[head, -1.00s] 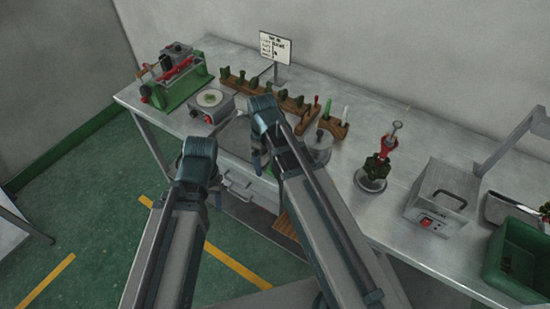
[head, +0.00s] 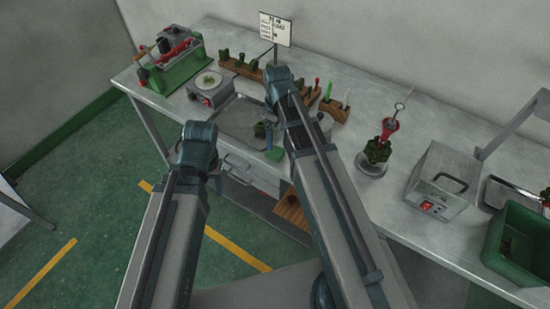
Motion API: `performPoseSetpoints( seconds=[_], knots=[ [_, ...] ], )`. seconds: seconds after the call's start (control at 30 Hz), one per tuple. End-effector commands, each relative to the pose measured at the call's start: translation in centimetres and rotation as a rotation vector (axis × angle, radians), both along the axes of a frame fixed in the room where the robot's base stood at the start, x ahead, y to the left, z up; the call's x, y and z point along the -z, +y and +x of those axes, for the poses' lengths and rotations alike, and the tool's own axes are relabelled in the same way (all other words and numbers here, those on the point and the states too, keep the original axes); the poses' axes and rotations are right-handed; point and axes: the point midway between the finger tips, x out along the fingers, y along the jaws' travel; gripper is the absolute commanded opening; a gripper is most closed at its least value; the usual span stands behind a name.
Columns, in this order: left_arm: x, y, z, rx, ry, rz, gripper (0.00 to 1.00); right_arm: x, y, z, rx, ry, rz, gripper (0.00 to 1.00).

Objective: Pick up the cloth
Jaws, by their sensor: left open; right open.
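I cannot clearly make out a cloth. A grey flat mat or tray (head: 236,118) lies on the bench near its front edge, partly behind my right arm. A small green patch (head: 275,154) shows at the bench edge below my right gripper, too small to identify. My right gripper (head: 265,133) is open over the right part of the grey mat, partly hidden by its own arm; I cannot tell if it touches anything. My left gripper (head: 214,180) is open in front of the bench, mostly hidden behind its wrist.
A green-based machine (head: 175,75) and a grey hot plate (head: 210,88) stand at the left. Wooden tool racks (head: 240,68) and a sign (head: 275,29) are behind. A red-handled stand (head: 375,155), a grey box (head: 440,183) and a green bin (head: 517,240) stand right.

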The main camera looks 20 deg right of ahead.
Motion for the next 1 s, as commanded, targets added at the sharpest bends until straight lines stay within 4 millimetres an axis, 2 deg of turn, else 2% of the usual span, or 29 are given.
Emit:
performPoseSetpoints(
  seconds=[0.03,0.2,0.57,1.0],
  knots=[
    [1.5,0.0,0.0,0.0,0.0,0.0,0.49,1.5,0.0,0.0,0.0,0.0,0.0,0.97],
    [3.5,0.0,0.0,0.0,0.0,0.0,0.49,3.5,0.0,0.0,0.0,0.0,0.0,0.97],
    [4.1,0.0,0.0,0.0,0.0,0.0,0.49,4.1,0.0,-0.1,0.0,0.0,0.0,0.97],
    [8.8,0.0,0.0,0.0,0.0,0.0,0.49,8.8,-0.2,-0.5,0.0,0.0,0.0,0.97]
  ],
)
